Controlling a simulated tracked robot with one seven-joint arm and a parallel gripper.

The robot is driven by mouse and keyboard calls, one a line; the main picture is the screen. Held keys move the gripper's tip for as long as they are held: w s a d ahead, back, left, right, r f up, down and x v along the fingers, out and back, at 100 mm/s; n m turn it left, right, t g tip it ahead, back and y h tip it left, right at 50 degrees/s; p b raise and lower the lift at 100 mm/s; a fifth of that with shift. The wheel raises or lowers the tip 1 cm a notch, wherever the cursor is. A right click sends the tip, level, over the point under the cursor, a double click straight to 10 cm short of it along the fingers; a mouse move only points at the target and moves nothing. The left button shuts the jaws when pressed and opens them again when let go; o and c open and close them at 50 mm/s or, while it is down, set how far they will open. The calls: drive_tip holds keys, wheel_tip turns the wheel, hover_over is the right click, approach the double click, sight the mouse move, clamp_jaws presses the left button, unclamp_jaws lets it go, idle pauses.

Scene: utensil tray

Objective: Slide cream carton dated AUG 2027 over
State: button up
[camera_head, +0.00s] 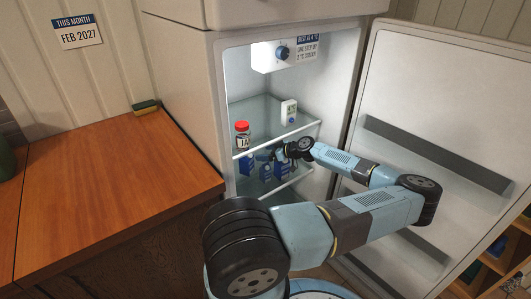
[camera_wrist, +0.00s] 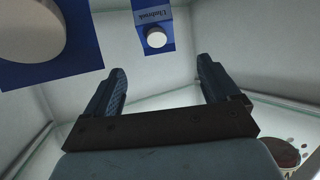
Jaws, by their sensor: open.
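Several blue cartons stand on the fridge's lower shelf in the head view: one at the left (camera_head: 246,164), one in the middle (camera_head: 266,172) and one at the right (camera_head: 282,170). No date on them can be read, so I cannot tell which is AUG 2027. My gripper (camera_wrist: 160,66) reaches into the fridge among the cartons, open and empty between its fingers. In the wrist view, a blue carton with a large white cap (camera_wrist: 75,68) is close at upper left. A smaller blue carton with a white cap (camera_wrist: 153,14) lies beyond the fingertips, apart from them.
A glass shelf (camera_head: 292,128) above the cartons bears a red-lidded jar (camera_head: 242,128) and a small white display (camera_head: 289,112). A dial (camera_head: 282,53) is at the top. The fridge door (camera_head: 440,110) stands open at right. The wooden counter (camera_head: 110,190) is clear except for a sponge (camera_head: 145,107).

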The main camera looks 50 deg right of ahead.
sight(247, 161)
drive_tip(key=shift+d+r, duration=0.1)
drive_tip(key=shift+d, duration=0.05)
drive_tip(key=x, duration=1.3)
drive_tip(key=shift+w, duration=0.3)
drive_tip(key=shift+c, duration=0.4)
drive_tip(key=c, duration=1.3)
drive_tip(key=shift+o, duration=0.2)
drive_tip(key=shift+d, duration=0.15)
drive_tip(key=shift+s+d, duration=0.45)
